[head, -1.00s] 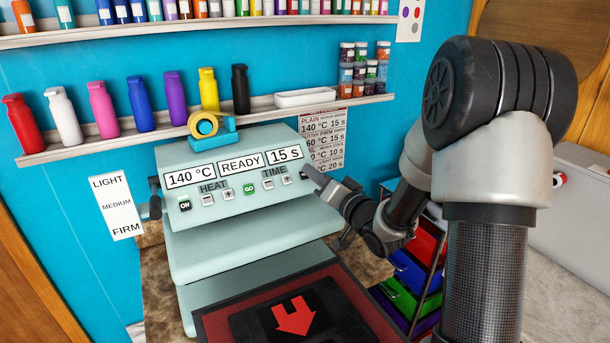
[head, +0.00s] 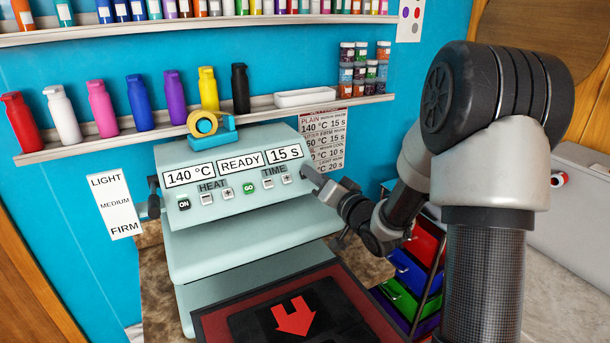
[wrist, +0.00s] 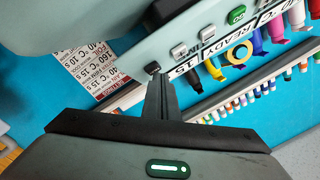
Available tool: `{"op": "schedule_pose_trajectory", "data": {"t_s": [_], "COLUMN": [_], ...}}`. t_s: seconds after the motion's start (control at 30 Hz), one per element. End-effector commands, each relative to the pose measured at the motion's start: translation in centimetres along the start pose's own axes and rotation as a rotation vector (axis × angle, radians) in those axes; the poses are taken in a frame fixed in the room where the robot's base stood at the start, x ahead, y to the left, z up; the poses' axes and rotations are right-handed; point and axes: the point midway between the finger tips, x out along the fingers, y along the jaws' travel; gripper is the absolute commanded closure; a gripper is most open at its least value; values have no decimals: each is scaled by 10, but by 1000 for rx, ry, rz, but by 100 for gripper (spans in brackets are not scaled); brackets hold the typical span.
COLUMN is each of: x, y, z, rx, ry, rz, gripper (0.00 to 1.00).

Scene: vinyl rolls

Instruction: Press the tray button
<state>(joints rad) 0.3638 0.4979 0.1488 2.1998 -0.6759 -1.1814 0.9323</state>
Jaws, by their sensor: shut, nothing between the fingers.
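The pale green heat press (head: 240,215) stands on a stone-like counter, its panel reading 140 °C, READY and 15 s. The panel has an ON button (head: 184,205), heat and time keys and a green GO button (head: 249,188). In the wrist view a small dark button (wrist: 152,67) sits at the panel's end beyond the time keys; its label is not readable. My gripper (head: 307,172) is shut and empty at the panel's right end. In the wrist view its fingertips (wrist: 158,78) are right by the dark button; I cannot tell whether they touch it.
A red and black tray (head: 345,280) with a red arrow piece lies in front of the press. A tape dispenser (head: 209,130) sits above the press. Bottles line the shelf (head: 75,147) behind. Coloured drawers (head: 408,272) stand at the right, below my arm.

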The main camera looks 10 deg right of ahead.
Motion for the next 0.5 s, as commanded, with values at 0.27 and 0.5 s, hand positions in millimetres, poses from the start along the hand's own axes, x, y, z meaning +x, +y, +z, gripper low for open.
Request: {"op": "schedule_pose_trajectory", "data": {"t_s": [0.27, 0.5], "x": [2, 4], "y": [2, 3], "z": [2, 3], "rx": [0, 1], "ry": [-1, -1], "rz": [0, 0], "gripper": [100, 100]}}
